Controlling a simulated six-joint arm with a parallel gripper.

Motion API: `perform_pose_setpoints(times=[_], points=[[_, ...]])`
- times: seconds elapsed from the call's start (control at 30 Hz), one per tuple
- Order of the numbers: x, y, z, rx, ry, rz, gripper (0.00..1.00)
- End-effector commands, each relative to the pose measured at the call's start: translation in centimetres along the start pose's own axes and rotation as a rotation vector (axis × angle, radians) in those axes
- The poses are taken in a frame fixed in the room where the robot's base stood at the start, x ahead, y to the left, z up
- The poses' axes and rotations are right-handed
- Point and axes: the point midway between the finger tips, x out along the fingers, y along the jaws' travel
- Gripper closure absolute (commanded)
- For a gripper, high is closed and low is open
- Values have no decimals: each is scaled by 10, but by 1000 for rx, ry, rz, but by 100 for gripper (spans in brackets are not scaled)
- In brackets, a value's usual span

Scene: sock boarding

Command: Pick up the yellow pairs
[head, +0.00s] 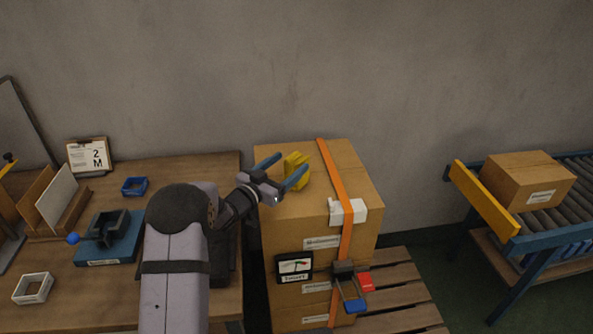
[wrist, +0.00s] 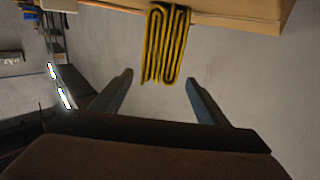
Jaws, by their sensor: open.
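A yellow folded bundle (head: 296,170) sits on top of the stacked cardboard boxes, near the back left. In the wrist view the bundle (wrist: 166,45) shows as several yellow and dark folds side by side. My gripper (head: 281,167) is open at the box top, with one blue finger on each side of the bundle in the head view. In the wrist view my gripper (wrist: 158,80) has its two fingertips apart, with the bundle just beyond them and between their lines. Whether a finger touches the bundle I cannot tell.
The box stack (head: 360,185) has an orange strap (head: 335,185) and stands on a pallet (head: 400,285). A conveyor (head: 575,200) at right carries a carton (head: 528,180).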

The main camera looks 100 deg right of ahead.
Motion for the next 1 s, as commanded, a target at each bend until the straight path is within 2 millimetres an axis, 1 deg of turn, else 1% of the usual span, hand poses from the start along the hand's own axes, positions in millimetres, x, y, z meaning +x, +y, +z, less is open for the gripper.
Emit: perform_pose_setpoints(times=[0.1,0.3,0.43,0.67,0.7,0.77,0.8,0.9,0.93,0.97,1.0], points=[[16,3,-4,0,0,4,32],[36,3,-3,0,0,2,32],[42,2,-2,0,0,0,32],[43,2,-2,0,0,0,32],[43,2,-2,0,0,0,34],[43,2,-2,0,0,0,49],[43,2,-2,0,0,0,58],[43,2,-2,0,0,0,79],[43,2,-2,0,0,0,79],[43,2,-3,1,2,0,83],[43,2,-3,1,2,1,83]])
